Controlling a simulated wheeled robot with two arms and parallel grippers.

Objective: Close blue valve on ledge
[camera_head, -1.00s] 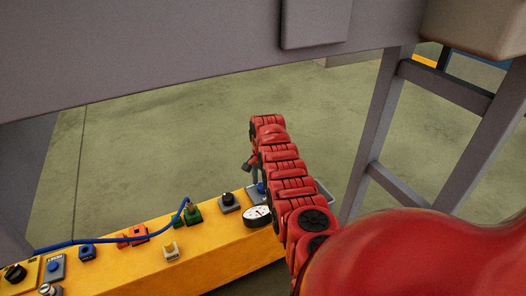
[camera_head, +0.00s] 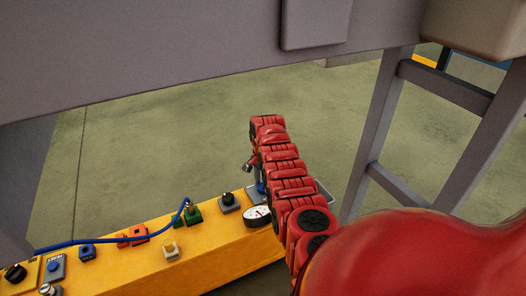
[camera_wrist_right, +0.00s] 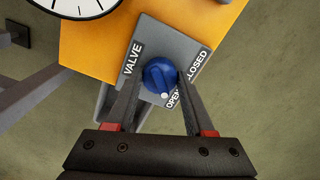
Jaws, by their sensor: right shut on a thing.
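The blue valve knob (camera_wrist_right: 158,74) sits on a grey plate (camera_wrist_right: 178,45) marked VALVE, OPEN and CLOSED, at the end of the yellow ledge (camera_wrist_right: 95,45). The knob's white dot is at its lower side, close to the word OPEN. My right gripper (camera_wrist_right: 160,78) has one finger on each side of the knob and is shut on it. In the head view the blue knob (camera_head: 261,188) shows only partly beside my red right arm, and the right gripper (camera_head: 250,166) is small and dark there. My left gripper is not in view.
A round white gauge (camera_head: 257,215) stands on the ledge next to the valve. A black knob (camera_head: 228,200), a green connector (camera_head: 192,213) with a blue cable, and several buttons line the ledge to the left. A grey metal frame (camera_head: 378,140) stands at the right.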

